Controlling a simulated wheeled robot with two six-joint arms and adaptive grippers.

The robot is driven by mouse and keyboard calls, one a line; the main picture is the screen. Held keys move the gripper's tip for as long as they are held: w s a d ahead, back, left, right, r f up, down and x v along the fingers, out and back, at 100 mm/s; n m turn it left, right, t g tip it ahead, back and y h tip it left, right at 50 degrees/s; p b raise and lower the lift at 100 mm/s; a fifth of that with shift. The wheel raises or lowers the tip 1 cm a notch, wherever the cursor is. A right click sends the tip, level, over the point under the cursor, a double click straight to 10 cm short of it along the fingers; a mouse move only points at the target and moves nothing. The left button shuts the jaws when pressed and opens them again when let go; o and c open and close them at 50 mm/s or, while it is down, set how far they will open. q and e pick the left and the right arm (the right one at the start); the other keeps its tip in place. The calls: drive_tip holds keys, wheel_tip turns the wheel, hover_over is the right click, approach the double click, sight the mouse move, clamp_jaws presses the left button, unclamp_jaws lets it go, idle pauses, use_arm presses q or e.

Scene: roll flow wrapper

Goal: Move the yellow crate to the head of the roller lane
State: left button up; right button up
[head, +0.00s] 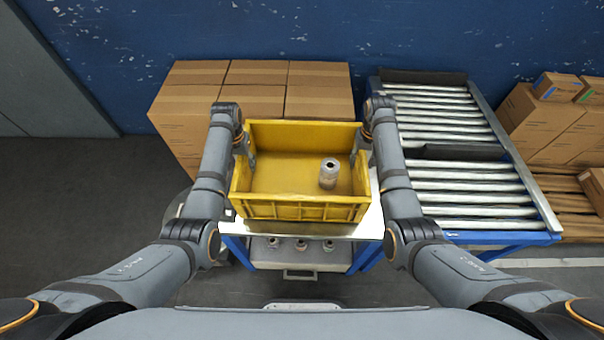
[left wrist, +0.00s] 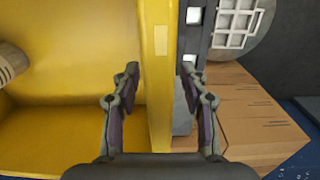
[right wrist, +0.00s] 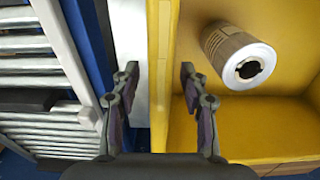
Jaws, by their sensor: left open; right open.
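The yellow crate (head: 290,210) stands upright on a metal-topped blue stand in the middle of the head view. One metal cylinder (head: 329,172) stands inside it, right of centre. My left gripper (head: 248,150) is at the crate's left side wall, and my right gripper (head: 360,147) is at its right side wall. In the left wrist view the open fingers (left wrist: 159,82) straddle the crate's wall (left wrist: 156,40). In the right wrist view the open fingers (right wrist: 159,82) straddle the opposite wall (right wrist: 161,35). The roller lane (head: 470,197) lies to the right of the stand.
The stand's top (head: 300,229) shows in front of the crate, with several metal parts on a shelf (head: 285,255) below. Cardboard boxes (head: 240,100) stand behind the crate. More boxes (head: 545,125) stand right of the lane. A dark bar (head: 460,152) crosses the lane. Floor at left is clear.

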use_arm(q)
drive_tip(key=shift+f, duration=0.7)
use_arm(e)
drive_tip(key=shift+f, duration=0.7)
use_arm(q)
clamp_jaws()
use_arm(e)
clamp_jaws()
use_arm(q)
drive_tip(key=shift+r, duration=0.1)
use_arm(e)
drive_tip(key=shift+r, duration=0.1)
